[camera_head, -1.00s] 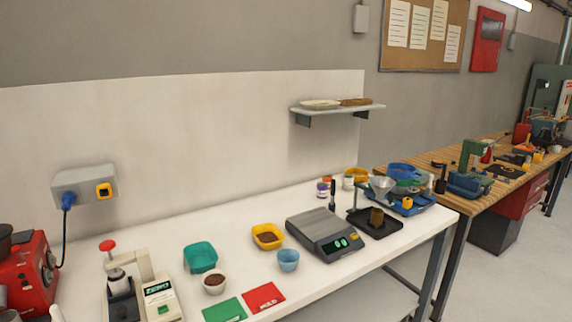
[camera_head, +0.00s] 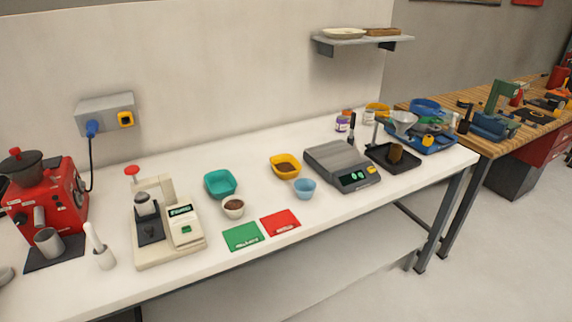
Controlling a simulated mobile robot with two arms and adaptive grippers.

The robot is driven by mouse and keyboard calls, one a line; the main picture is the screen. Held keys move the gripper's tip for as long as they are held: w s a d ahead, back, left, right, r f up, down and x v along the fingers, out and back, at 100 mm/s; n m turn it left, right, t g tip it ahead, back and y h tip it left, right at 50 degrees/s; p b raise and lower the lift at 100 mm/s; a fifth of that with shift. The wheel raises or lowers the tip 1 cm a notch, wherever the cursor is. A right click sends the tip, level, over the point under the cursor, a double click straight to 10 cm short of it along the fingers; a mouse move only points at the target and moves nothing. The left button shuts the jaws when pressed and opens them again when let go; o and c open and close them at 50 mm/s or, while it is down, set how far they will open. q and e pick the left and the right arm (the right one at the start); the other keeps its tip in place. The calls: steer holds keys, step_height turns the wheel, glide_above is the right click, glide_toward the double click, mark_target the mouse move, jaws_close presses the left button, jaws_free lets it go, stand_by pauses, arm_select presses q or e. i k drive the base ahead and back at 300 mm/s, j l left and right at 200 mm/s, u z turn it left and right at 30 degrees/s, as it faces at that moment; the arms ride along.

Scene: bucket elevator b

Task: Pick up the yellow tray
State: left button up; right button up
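A small yellow tray (camera_head: 285,159) with brown contents stands on the white table (camera_head: 330,232), between the teal tray and the grey scale. Another yellow container (camera_head: 377,109) stands farther right near the wall, partly hidden behind other things. Neither of my grippers shows in the head view.
The teal tray (camera_head: 220,184), a white cup (camera_head: 233,208), a blue cup (camera_head: 304,188) and the grey scale (camera_head: 342,166) surround the yellow tray. Green (camera_head: 243,236) and red (camera_head: 281,222) cards lie in front. A white machine (camera_head: 165,222) and red grinder (camera_head: 45,208) stand left.

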mark_target(287, 166)
steer(key=i+l+u, duration=0.25)
steer(key=i+l, duration=0.25)
steer(key=l, duration=0.25)
steer(key=i+l+u, duration=0.15)
steer(key=l, duration=0.3)
steer(key=i, duration=0.1)
